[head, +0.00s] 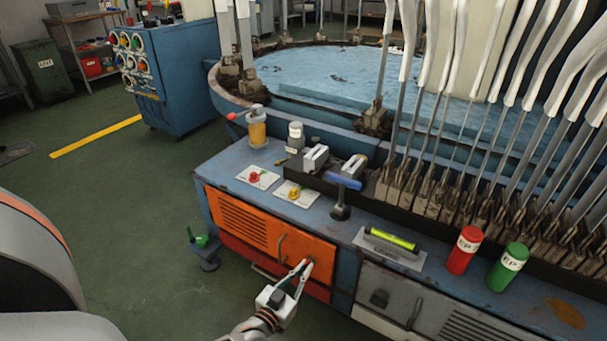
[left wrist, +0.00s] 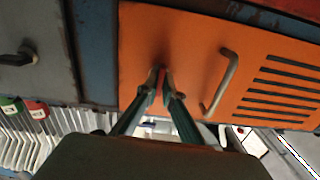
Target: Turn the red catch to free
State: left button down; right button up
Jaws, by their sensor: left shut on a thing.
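An orange cabinet door (head: 252,226) with vent slots and a bar handle (head: 282,247) is on the front of the blue bench. My left gripper (head: 305,264) is at the right part of this door, beside the handle. In the left wrist view its fingertips (left wrist: 163,78) are close together against the orange door (left wrist: 190,40), with the handle (left wrist: 222,80) to their right. They are shut on a small reddish piece, which appears to be the red catch; the fingers mostly hide it, so its angle cannot be told. My right gripper is not in view.
A grey door (head: 400,305) with a dark knob is right of the orange one. On the bench (head: 350,262) stand a red can (head: 463,252), a green can (head: 507,268) and two switch plates (head: 296,193). A green-topped item (head: 204,247) is on the floor to the left.

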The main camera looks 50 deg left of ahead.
pick_arm(q)
jog(key=shift+n, duration=0.4)
jog(key=c, duration=2.2)
grip_release()
jog(key=v, duration=1.2)
